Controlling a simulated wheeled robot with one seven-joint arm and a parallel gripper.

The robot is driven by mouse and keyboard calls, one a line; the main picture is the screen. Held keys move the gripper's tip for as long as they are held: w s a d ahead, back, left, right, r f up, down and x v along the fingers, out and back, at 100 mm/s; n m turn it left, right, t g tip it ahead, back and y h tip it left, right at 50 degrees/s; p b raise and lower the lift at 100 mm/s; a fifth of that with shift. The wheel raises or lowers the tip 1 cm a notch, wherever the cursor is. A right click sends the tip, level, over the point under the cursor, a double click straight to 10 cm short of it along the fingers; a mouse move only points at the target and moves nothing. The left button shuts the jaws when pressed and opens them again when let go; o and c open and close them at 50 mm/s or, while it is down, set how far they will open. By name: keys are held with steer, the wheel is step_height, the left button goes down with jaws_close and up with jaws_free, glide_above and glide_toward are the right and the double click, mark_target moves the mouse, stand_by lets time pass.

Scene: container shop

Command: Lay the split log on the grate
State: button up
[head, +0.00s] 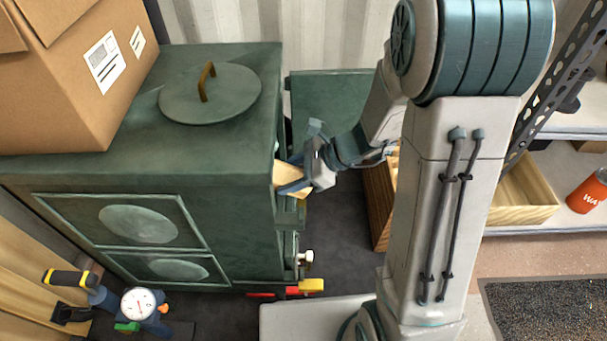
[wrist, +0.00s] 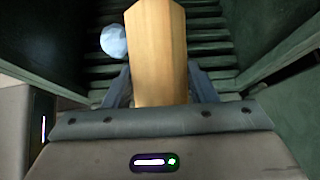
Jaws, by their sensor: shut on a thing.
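The split log (wrist: 157,50) is a pale wooden piece held between the two fingers of my gripper (wrist: 160,88). In the head view the log (head: 286,178) shows partly at the side opening of the green stove (head: 240,220), with my gripper (head: 300,180) just outside that opening. In the wrist view the grate (wrist: 212,62), a row of dark green bars, lies beyond and beneath the log, between the stove's inner walls. The log points inward along the view. I cannot tell whether it touches the bars.
A pale bluish lump (wrist: 113,40) is left of the log, over the bars. The open stove door (head: 330,100) stands behind my arm. A cardboard box (head: 75,85) and round lid (head: 210,92) are on top. A wooden crate (head: 380,200) stands right of the stove.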

steer(key=a+b, duration=0.1)
steer(key=a, duration=0.3)
steer(key=a+f, duration=0.1)
steer(key=a, duration=0.3)
steer(key=w+a+f+b, duration=0.1)
steer(key=a, duration=0.3)
steer(key=shift+a+b, duration=0.25)
steer(key=shift+b, duration=0.05)
steer(key=shift+a+f, duration=0.2)
steer(key=shift+a, duration=0.05)
steer(key=shift+f+b, duration=0.85)
steer(key=shift+b, duration=0.15)
steer(key=o, duration=1.2)
steer(key=shift+d, duration=0.1)
